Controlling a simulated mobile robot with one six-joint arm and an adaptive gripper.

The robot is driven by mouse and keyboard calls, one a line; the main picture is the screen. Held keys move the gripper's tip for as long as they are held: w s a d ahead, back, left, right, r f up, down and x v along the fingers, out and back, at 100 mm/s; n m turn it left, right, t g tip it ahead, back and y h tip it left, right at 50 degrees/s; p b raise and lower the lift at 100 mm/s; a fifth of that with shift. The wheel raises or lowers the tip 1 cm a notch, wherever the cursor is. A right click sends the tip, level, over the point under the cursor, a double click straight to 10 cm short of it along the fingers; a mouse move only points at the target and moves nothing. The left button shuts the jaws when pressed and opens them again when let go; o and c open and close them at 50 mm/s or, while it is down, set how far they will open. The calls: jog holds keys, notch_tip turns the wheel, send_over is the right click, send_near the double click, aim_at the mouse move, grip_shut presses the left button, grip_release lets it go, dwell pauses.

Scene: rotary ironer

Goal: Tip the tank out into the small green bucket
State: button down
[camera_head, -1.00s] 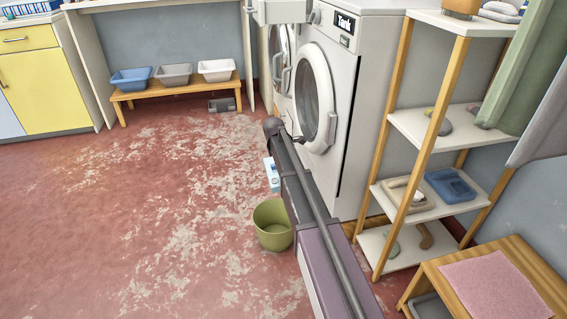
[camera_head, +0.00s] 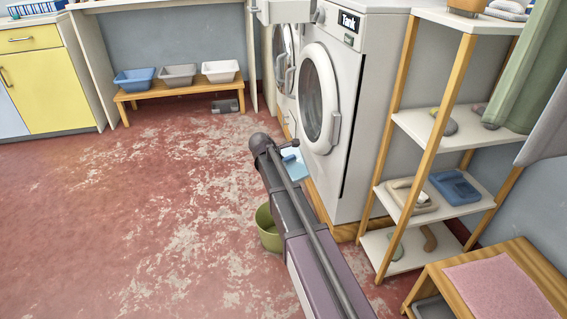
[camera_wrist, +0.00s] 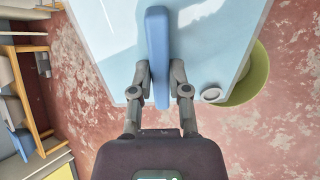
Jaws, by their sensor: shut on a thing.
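The tank (camera_wrist: 205,45) is a pale blue flat box with a darker blue bar handle (camera_wrist: 157,35) and a round white fitting (camera_wrist: 212,94) near one corner. My gripper (camera_wrist: 161,75) is shut on the handle, one finger on each side. In the head view the tank (camera_head: 294,164) is held beside the front of the white machine, partly hidden by my arm. The small green bucket (camera_head: 268,230) stands on the floor, its right side hidden by my arm. In the wrist view the bucket (camera_wrist: 258,78) shows below the tank, partly covered by its edge, near the white fitting.
The white machine labelled "Tank" (camera_head: 345,90) stands right of the tank, its round door shut. A shelf rack (camera_head: 455,130) and a wooden table with a pink cloth (camera_head: 490,285) are at right. A low bench (camera_head: 180,88) holds basins at the back. The left floor is clear.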

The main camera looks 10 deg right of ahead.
jog(key=shift+s+a+r+t+h+b, duration=0.25)
jog(key=shift+s+a+t+h+b, duration=0.15)
jog(key=shift+t+h+b, duration=0.25)
jog(key=shift+s+a+r+t+h+b, duration=0.1)
jog(key=shift+s+a+t+h+b, duration=0.3)
jog(key=shift+b, duration=0.3)
jog(key=shift+t+h, duration=0.25)
jog(key=shift+s+a+r+b, duration=0.1)
jog(key=shift+s+a+b, duration=0.1)
jog(key=shift+b, duration=0.5)
jog(key=shift+s+a+r+t+h+b, duration=0.25)
jog(key=shift+s+a+t+h+b, duration=0.1)
jog(key=shift+t+h+b, duration=0.55)
jog(key=shift+w+d, duration=0.1)
dwell(3.2)
jog(key=w+d+g+y+p, duration=0.1)
jog(key=p, duration=0.2)
jog(key=shift+d+g+y, duration=0.1)
jog(key=shift+g+y, duration=0.2)
jog(key=shift+g, duration=0.1)
jog(key=shift+w+d+f+g+y+p, duration=0.3)
jog(key=shift+w+g+y+p, duration=0.15)
jog(key=shift+y+p, duration=0.45)
jog(key=shift+d+f+g, duration=0.1)
jog(key=shift+g, duration=0.15)
